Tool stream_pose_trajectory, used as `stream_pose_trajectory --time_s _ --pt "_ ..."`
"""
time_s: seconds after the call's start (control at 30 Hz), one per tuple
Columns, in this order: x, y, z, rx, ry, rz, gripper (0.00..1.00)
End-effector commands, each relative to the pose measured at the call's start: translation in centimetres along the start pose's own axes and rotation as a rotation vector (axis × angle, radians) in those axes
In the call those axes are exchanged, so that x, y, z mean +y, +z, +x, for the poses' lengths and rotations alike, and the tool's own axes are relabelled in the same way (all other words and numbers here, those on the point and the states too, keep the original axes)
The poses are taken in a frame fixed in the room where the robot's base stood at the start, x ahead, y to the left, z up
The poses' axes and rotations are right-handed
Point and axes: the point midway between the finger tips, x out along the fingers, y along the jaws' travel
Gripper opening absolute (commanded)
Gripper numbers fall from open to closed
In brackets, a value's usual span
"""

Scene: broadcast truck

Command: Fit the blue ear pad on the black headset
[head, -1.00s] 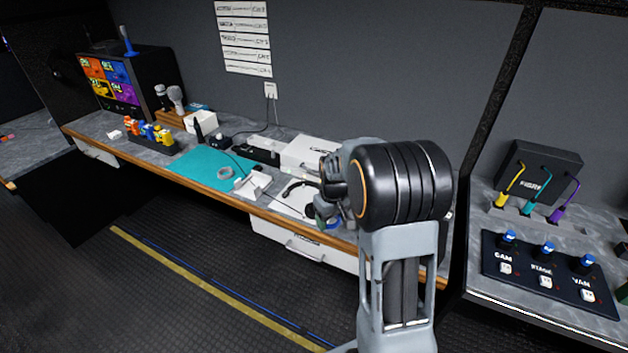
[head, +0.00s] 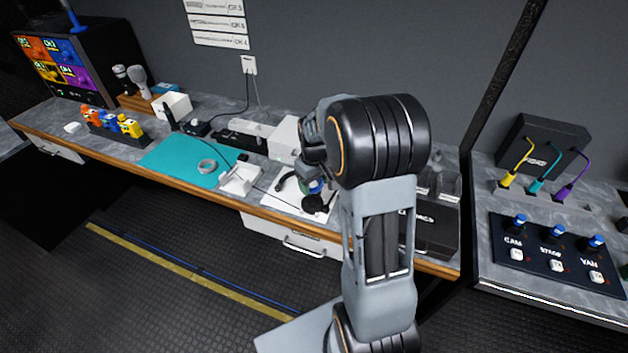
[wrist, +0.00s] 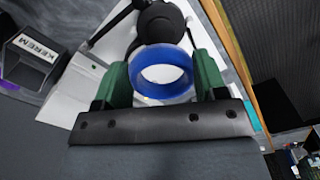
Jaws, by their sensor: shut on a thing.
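My gripper (wrist: 165,85) is shut on the blue ear pad (wrist: 162,55), a ring held between its two green fingers. The black headset (wrist: 153,20) lies on a white sheet, just beyond the ring in the wrist view; the ring overlaps the edge of its round ear cup in the picture. I cannot tell whether they touch. In the head view the headset's cup (head: 314,204) shows below my gripper, and a small part of the blue pad (head: 317,187) shows above it. My arm hides much of this area.
The white sheet (head: 284,203) lies near the worktop's front edge. A teal mat (head: 176,163) with a grey ring (head: 207,166) is to its left.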

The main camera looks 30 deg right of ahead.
Motion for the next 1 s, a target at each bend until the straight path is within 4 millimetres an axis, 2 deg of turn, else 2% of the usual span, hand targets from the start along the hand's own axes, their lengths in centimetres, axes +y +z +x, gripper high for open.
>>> stream_pose_trajectory --time_s 0.27,1.0 --pt "0.1 0.3 0.0 0.000 0.000 0.002 0.43" --pt "0.2 0.3 5.5 0.000 0.000 0.004 0.43"
